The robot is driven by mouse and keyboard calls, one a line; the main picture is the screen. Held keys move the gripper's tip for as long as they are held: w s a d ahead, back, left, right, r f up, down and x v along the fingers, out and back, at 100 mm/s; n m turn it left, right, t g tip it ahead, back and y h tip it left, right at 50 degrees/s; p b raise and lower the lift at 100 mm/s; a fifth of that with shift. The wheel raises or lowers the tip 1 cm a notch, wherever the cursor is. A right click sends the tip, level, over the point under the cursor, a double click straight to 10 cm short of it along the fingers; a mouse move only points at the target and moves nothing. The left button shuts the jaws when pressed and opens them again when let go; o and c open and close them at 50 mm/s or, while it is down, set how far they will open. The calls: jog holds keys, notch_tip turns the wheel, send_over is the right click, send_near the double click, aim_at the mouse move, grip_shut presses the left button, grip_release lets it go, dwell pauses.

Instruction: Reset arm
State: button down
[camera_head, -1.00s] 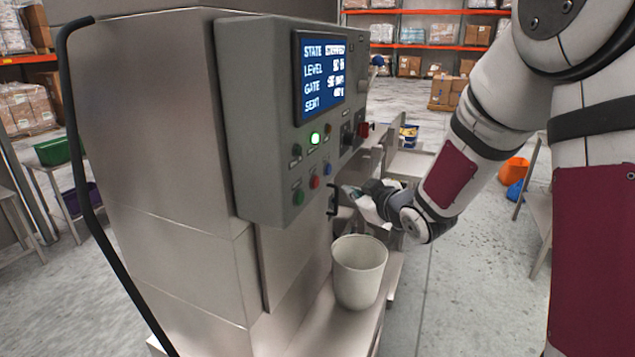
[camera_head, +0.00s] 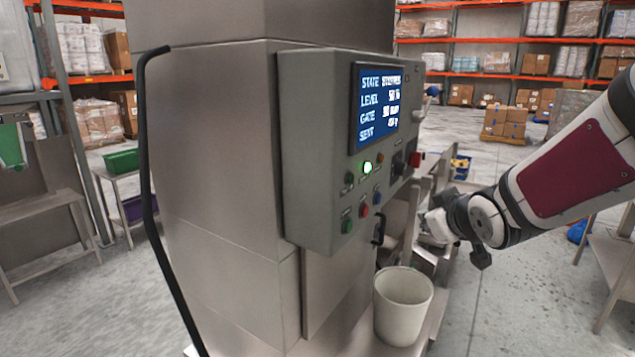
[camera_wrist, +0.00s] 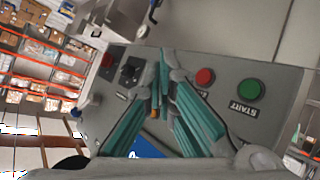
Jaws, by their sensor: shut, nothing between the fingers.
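My arm reaches in from the right in the head view, with its wrist just right of the grey control box (camera_head: 310,160). My gripper shows there only in part, at the end of the wrist, near the machine's side. In the wrist view my gripper's (camera_wrist: 168,85) teal fingers are shut with nothing held, in front of the control panel (camera_wrist: 225,125). A red button (camera_wrist: 205,76) and a green START button (camera_wrist: 250,90) lie right of the fingers. A black selector switch (camera_wrist: 130,70) lies left of them. Contact with the panel cannot be told.
A pale bucket (camera_head: 402,310) stands on the machine's low ledge below the box. A black cable (camera_head: 145,160) runs down the machine's left side. A bench (camera_head: 612,260) stands at the right. Open floor (camera_head: 500,300) lies between bench and machine.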

jog(key=s+a+r+m+g, duration=0.1)
jog(key=s+a+m+g, duration=0.1)
jog(key=s, duration=1.2)
jog(key=s+a+m+g, duration=0.2)
jog(key=s+m+g, duration=0.1)
jog(key=s, duration=1.1)
jog(key=shift+s+r+g, duration=0.3)
jog(key=shift+r+g, duration=0.1)
jog(key=shift+g, duration=0.2)
